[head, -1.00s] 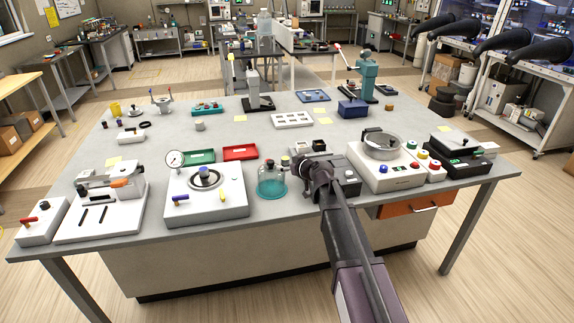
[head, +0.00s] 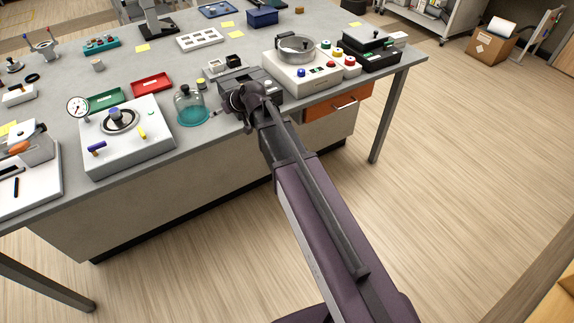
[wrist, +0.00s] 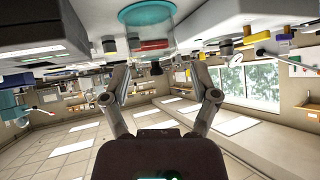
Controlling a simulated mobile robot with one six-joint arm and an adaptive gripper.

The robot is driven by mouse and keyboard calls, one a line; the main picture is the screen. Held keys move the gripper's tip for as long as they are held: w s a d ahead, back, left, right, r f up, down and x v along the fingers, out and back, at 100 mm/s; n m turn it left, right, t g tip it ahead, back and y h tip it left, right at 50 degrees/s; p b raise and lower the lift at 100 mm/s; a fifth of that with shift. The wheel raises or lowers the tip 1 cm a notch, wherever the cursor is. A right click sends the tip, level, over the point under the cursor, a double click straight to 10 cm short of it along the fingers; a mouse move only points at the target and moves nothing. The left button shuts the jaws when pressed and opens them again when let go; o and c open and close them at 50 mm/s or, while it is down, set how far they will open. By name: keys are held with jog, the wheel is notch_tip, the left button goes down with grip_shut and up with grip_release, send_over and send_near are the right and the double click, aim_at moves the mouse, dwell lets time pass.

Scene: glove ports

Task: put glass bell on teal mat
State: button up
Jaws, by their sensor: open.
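The glass bell (head: 186,99) is a clear dome with a dark knob on top, near the table's front edge. It appears to stand upright on the round teal mat (head: 194,117), which shows through its lower part. The wrist view is upside down. There the teal mat (wrist: 147,13) is at the top, with the clear bell (wrist: 151,42) and its dark knob (wrist: 157,68) hanging below it. My gripper (wrist: 159,70) is open, with the knob between its fingers in the picture but farther off. In the head view my gripper (head: 217,110) is just right of the bell, apparently holding nothing.
A white gauge box (head: 128,150) stands close left of the bell. Green (head: 95,107) and red (head: 151,83) trays lie behind it. A white unit with a metal bowl (head: 300,70) stands to the right, beyond my arm.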

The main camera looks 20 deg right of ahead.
jog(key=s+d+f+m+g+h, duration=0.3)
jog(key=s+d, duration=0.5)
jog(key=s, duration=0.4)
jog(key=s+d+f+m+g+h, duration=0.3)
jog(key=s+d, duration=0.5)
jog(key=s, duration=0.4)
jog(key=shift+s+d+f+m+g+h, duration=0.3)
jog(key=shift+f+m+g+h, duration=0.15)
jog(key=shift+g, duration=0.25)
